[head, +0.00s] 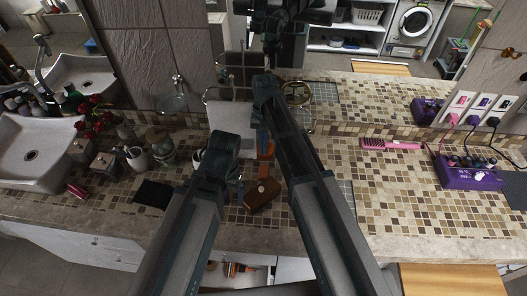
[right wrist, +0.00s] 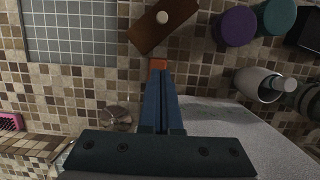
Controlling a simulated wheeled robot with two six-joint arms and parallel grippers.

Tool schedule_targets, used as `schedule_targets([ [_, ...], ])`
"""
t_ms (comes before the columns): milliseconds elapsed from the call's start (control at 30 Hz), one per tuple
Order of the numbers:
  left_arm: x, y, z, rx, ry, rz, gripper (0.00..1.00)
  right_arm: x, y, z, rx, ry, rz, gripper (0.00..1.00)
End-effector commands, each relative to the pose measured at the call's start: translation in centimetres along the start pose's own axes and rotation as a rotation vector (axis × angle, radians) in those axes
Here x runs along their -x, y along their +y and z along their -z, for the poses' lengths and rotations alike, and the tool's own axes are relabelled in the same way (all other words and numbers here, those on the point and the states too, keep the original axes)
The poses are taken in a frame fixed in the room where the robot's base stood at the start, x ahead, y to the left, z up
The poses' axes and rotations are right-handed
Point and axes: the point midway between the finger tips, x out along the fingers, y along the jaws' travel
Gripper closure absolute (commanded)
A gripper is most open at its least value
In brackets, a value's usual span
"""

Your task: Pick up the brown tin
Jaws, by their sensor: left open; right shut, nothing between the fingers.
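The brown tin (head: 262,194), a brown box with a pale round knob on top, sits on the tiled counter in the middle of the head view. In the right wrist view the tin (right wrist: 150,30) lies just beyond the fingertips, with a gap between. My right gripper (head: 265,151) is shut and empty behind the tin in the head view; its blue fingers with an orange tip show together in the right wrist view (right wrist: 158,65). My left gripper (head: 238,187) is open at the tin's left, partly hidden by its own wrist.
Purple (right wrist: 236,26) and teal (right wrist: 276,17) round items stand near the tin, with a white cup (right wrist: 259,84) beyond. A black cloth (head: 154,194) lies left. A pink brush (head: 390,144) and purple box (head: 470,174) are right. The counter's right front is clear.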

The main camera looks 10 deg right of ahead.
Motion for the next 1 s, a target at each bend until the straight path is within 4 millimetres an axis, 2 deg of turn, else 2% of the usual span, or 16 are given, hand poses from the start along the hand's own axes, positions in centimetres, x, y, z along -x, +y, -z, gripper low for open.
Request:
schedule_targets([
  [33, -1.0, 0.1, 0.1, -0.001, 0.0, 0.0, 0.0, -1.0, 0.0, 0.1, 0.0, 0.0, 0.0, 1.0],
  [667, -9.5, 0.9, 0.6, -0.004, 0.0, 0.001, 0.0, -9.8, 0.1, 0.0, 0.0, 0.001, -0.001, 1.0],
  [700, -8.6, 0.8, 0.5, -0.004, 0.0, 0.001, 0.0, -9.3, 0.1, -1.5, 0.001, 0.001, -0.001, 1.0],
  [800, -8.5, 0.8, 0.5, -0.004, 0.0, 0.001, 0.0, -9.6, 0.1, -3.0, 0.0, 0.001, -0.001, 1.0],
  [1000, -8.5, 0.8, 0.5, -0.004, 0.0, 0.001, 0.0, -9.8, 0.1, -4.0, -0.001, 0.001, -0.001, 1.0],
])
